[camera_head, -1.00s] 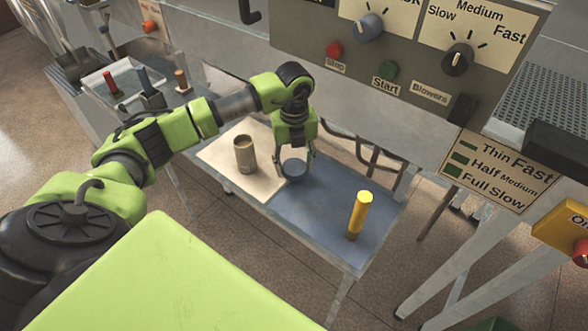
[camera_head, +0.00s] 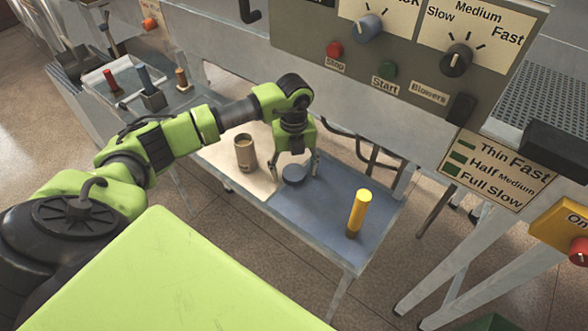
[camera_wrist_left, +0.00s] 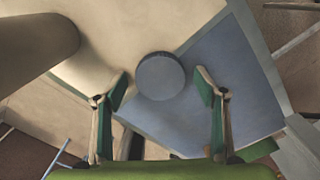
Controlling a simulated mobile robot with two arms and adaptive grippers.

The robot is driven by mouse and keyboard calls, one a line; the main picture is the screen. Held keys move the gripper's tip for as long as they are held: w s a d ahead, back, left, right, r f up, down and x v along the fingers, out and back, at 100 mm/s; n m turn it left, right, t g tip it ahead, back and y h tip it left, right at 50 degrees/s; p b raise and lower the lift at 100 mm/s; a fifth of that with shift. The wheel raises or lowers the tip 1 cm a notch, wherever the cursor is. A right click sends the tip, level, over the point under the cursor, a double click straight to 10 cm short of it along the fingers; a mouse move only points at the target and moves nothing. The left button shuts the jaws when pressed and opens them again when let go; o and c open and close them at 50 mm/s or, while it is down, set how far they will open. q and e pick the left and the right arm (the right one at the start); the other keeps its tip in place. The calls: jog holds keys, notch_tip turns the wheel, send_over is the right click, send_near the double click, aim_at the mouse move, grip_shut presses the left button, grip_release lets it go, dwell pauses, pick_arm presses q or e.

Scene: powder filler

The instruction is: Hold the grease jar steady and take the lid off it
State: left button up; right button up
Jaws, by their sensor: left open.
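The grease jar (camera_head: 245,155), a tan-brown cylinder, stands upright on the cream part of the table with its top uncovered. In the left wrist view, its side (camera_wrist_left: 35,48) shows large at the upper left. The lid (camera_head: 294,175), a dark blue-grey disc, lies on the table apart from the jar, near the border of the cream and blue areas. My left gripper (camera_head: 295,164) points down over the lid. Its fingers are spread, one on either side, with gaps to the lid (camera_wrist_left: 160,77) in the left wrist view. My right gripper is not in view.
A yellow cylinder with a dark base (camera_head: 359,214) stands upright on the blue area (camera_head: 325,215) to the right. The machine's control panel (camera_head: 400,60) rises behind the table. The blue area between the lid and the yellow cylinder is clear.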

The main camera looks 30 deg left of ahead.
aim_at(294, 172)
pick_arm(q)
jog(key=shift+w+r, duration=0.1)
jog(key=shift+r, duration=0.35)
notch_tip(294, 172, up, 11)
jog(key=b, duration=0.2)
jog(key=shift+r, duration=0.15)
